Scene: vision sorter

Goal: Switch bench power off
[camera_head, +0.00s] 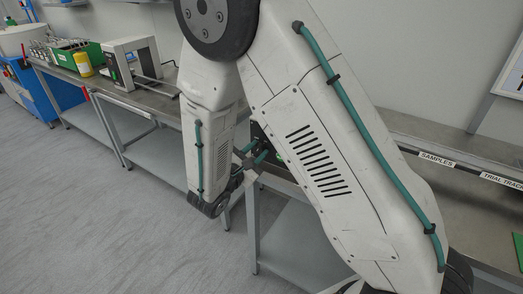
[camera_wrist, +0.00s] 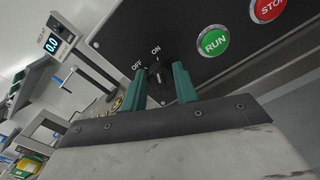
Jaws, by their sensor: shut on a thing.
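The bench power switch is a black rotary knob (camera_wrist: 157,76) on a dark control panel (camera_wrist: 200,15), with OFF printed at its upper left and ON above it. Its small pale mark seems to face ON, but I cannot tell exactly. My gripper (camera_wrist: 160,70) has its two teal fingers on either side of the knob, shut on it. In the head view my gripper (camera_head: 252,158) reaches toward the dark panel, which my arm mostly hides; the knob is hidden there.
A green RUN button (camera_wrist: 213,41) and a red STOP button (camera_wrist: 268,8) sit right of the knob. Farther left along the benches stand a white-framed device (camera_head: 133,62), a yellow container (camera_head: 83,64) and a green bin (camera_head: 66,54). The grey floor is clear.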

